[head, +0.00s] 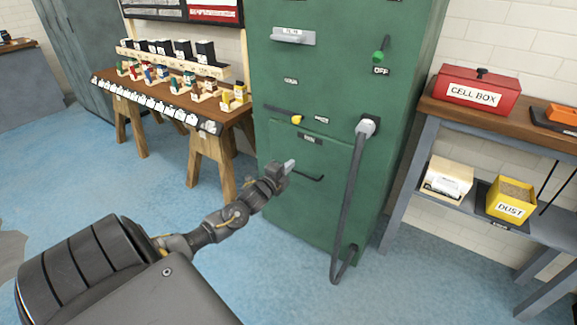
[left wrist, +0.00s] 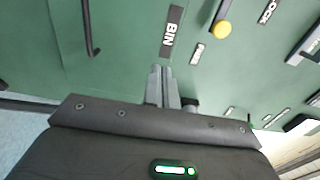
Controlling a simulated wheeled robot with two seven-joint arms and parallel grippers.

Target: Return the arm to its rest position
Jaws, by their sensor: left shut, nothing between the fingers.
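My left gripper (head: 289,165) is shut and empty in front of the green cabinet (head: 320,215), beside the black handle (head: 308,178) of its lower panel. In the left wrist view its closed fingers (left wrist: 160,72) point at the green panel just below the "BIN" label (left wrist: 173,28). The black handle (left wrist: 88,30) shows to the left of the fingers there. I cannot tell whether the fingertips touch the panel. My left arm reaches in from the lower left of the head view. My right gripper is in neither view.
A black lever with a yellow knob (head: 297,119) and a grey hose (head: 355,190) are on the cabinet. A wooden bench (head: 215,124) with small parts stands at left. A bench at right holds a red cell box (head: 477,92) and a yellow dust bin (head: 511,199). Blue floor (head: 110,190) is open at left.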

